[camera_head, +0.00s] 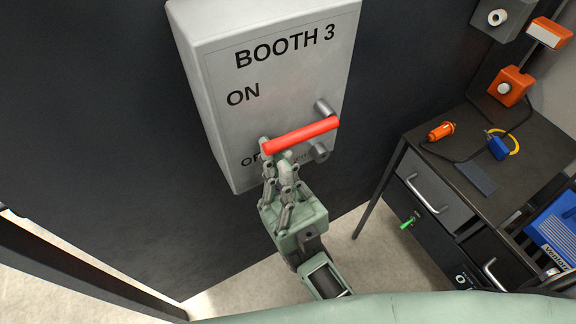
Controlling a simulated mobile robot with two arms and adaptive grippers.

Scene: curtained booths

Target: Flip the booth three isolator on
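The booth three isolator is a pale grey box (285,75) on a dark wall panel, marked "BOOTH 3". "ON" is printed on its upper left face, and a lower label is partly hidden by my gripper. Its red lever (308,132) lies nearly level, the right end slightly higher, by two grey metal stubs. My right gripper (276,152) reaches up from below to the lever's left end, one finger beside that end and the other just under the bar. Whether the fingers grip the bar cannot be told. My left gripper is out of view.
A dark desk (540,145) with drawers stands on the right, holding an orange plug (441,131) and a blue padlock-like item (498,148). A green key (407,223) sits at a drawer. A blue box (555,232) is at far right. Pale floor shows below the panel.

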